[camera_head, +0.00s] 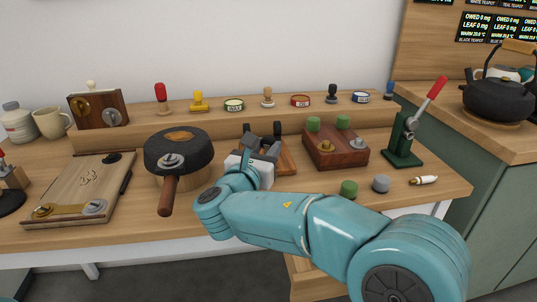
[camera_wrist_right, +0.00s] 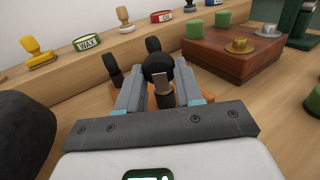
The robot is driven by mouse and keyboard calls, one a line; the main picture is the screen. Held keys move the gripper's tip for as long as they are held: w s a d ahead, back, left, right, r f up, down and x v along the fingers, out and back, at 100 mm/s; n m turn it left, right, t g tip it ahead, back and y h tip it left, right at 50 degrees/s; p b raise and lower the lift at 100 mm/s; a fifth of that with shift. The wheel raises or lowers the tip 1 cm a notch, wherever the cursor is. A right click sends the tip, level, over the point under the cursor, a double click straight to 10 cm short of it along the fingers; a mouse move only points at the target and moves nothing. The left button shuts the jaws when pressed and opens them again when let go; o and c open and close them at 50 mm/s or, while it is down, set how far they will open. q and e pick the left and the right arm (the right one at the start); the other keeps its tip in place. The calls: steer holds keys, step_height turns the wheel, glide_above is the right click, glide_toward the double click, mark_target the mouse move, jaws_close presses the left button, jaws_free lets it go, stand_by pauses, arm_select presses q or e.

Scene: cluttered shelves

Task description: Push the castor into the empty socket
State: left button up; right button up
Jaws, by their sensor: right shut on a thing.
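My right gripper (camera_head: 262,145) is shut on a castor (camera_wrist_right: 158,68) with a black wheel and a metal bracket, which shows between the fingertips (camera_wrist_right: 158,92) in the wrist view. The castor is over or at a small orange-brown wooden base (camera_head: 286,158). Other black castor-like parts stand up from this base, one at the left (camera_wrist_right: 113,72) and one behind (camera_wrist_right: 153,45) in the wrist view. The empty socket is hidden by my gripper and the held castor. I cannot tell whether the castor's stem touches the base. My left gripper is not in view.
A dark round pan-like object (camera_head: 178,150) stands close to the left of my right gripper. A reddish wooden block (camera_head: 335,150) with green and brass pieces stands to the right. A raised ledge (camera_head: 220,120) with stamps and tins runs behind. A green lever press (camera_head: 405,140) stands farther right.

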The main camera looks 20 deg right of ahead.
steer(key=shift+f, duration=0.15)
stand_by(0.3)
steer(key=o, duration=1.1)
